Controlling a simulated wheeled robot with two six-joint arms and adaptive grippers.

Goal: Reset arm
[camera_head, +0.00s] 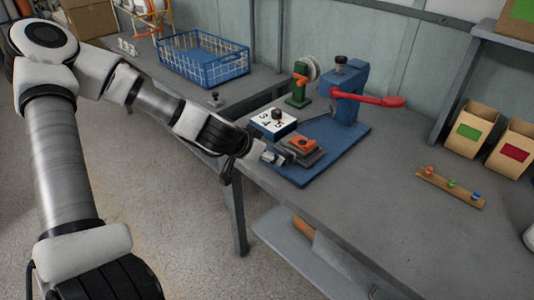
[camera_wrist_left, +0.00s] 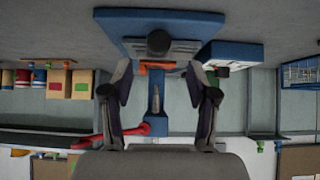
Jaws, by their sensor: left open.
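My left arm comes in from the left in the head view. Its gripper (camera_head: 272,157) is at the near-left corner of the ball press, beside an orange block (camera_head: 303,143) on a dark plate. In the left wrist view, which looks upside down, the left gripper's fingers (camera_wrist_left: 160,82) are spread with no object clearly held. The blue press (camera_head: 350,103) has a red lever (camera_head: 380,99) pointing right. In the wrist view the press (camera_wrist_left: 185,118) shows between and beyond the fingers. Whether the fingers touch the plate is unclear. My right gripper is not in view.
A numbered box (camera_head: 273,123) and a green stand with a reel (camera_head: 299,93) are left of the press. A blue wire basket (camera_head: 205,60) stands farther back. A wooden strip with coloured pegs (camera_head: 450,186) and two bins are right.

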